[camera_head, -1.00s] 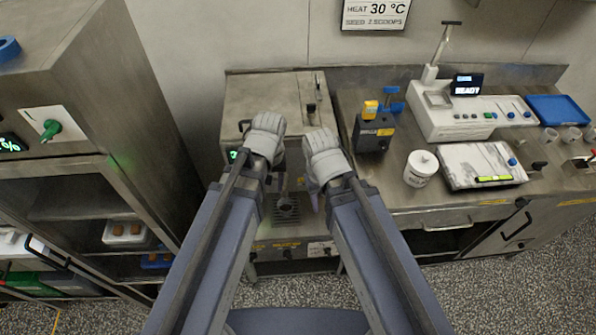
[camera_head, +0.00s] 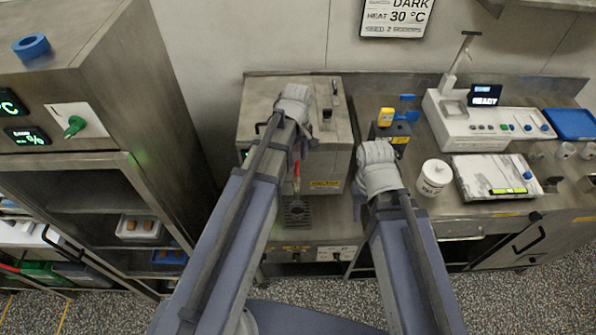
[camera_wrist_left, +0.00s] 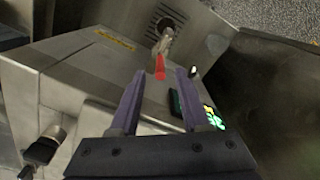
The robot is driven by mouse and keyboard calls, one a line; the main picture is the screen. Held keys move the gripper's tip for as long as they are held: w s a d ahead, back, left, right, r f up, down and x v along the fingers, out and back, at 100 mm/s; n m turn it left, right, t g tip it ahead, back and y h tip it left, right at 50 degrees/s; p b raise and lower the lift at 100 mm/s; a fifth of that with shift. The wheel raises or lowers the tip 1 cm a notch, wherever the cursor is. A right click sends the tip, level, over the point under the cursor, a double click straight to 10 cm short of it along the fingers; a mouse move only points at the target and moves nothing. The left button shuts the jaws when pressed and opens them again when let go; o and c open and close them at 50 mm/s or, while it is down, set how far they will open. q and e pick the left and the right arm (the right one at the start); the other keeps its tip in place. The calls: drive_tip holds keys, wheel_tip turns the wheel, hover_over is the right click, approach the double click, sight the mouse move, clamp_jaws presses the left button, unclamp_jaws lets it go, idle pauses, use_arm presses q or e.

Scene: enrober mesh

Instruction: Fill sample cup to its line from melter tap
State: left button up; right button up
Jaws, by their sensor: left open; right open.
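The steel melter (camera_head: 335,160) stands at the centre of the head view. Its red tap handle (camera_head: 297,180) is above a dark drip grate (camera_head: 297,212). In the left wrist view, the red handle (camera_wrist_left: 160,67) shows just beyond the purple fingertips of my left gripper (camera_wrist_left: 161,74). Those fingers are apart and nothing is between them. My right arm's grey wrist (camera_head: 377,170) is right of the melter; its fingers are mostly hidden. Small cups (camera_head: 565,150) stand at the far right of the bench; I cannot tell which is the sample cup.
A white tub (camera_head: 433,177) and a flat tray with a marble-like surface (camera_head: 497,178) are on the right bench. A white instrument with a lit screen (camera_head: 485,95) stands behind. A tall steel cabinet (camera_head: 110,110) is on the left.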

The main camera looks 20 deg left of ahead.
sight(297, 174)
use_arm(q)
wheel_tip(297, 174, down, 7)
drive_tip(key=b, duration=0.6)
drive_tip(key=shift+r, duration=0.2)
clamp_jaws()
idle(1.0)
